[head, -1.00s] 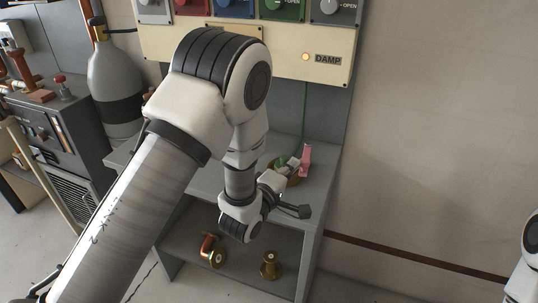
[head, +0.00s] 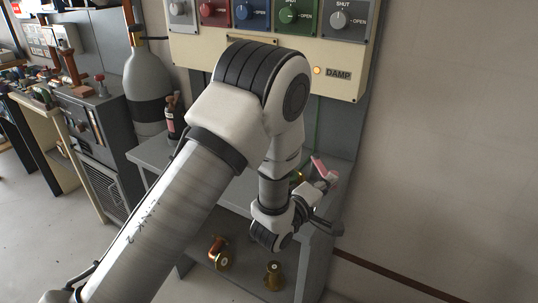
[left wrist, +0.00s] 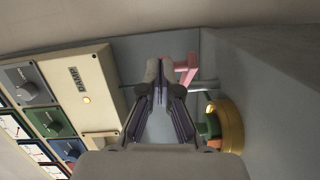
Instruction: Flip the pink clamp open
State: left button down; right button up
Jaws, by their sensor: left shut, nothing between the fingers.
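The pink clamp (head: 320,165) stands tilted above the grey bench at its right side. In the left wrist view the clamp (left wrist: 187,68) shows as a pink bar beside my fingertips, near a grey rod. A brass ring (left wrist: 232,125) with a green part (left wrist: 208,127) lies to its lower right there. My left gripper (head: 329,181) reaches toward the clamp and is partly hidden by its own wrist. In the left wrist view the left gripper (left wrist: 160,72) is shut and empty, its tips close to the clamp; I cannot tell whether they touch. My right gripper is not in view.
A cream panel (head: 260,52) with coloured knobs and a lit DAMP lamp (head: 317,71) is above the bench (head: 157,153). Two brass fittings, one elbow (head: 218,252) and one spool (head: 273,274), stand on the lower shelf. A grey cylinder (head: 147,75) stands left. Floor at right is clear.

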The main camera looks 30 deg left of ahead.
pick_arm(q)
jog(key=shift+w+d+r, duration=0.1)
jog(key=shift+r, duration=0.05)
dwell(0.3)
jog(key=s+a, duration=0.1)
jog(key=s, duration=0.6)
jog(key=shift+s+a, duration=0.2)
jog(key=shift+a, duration=0.05)
jog(key=shift+s, duration=0.1)
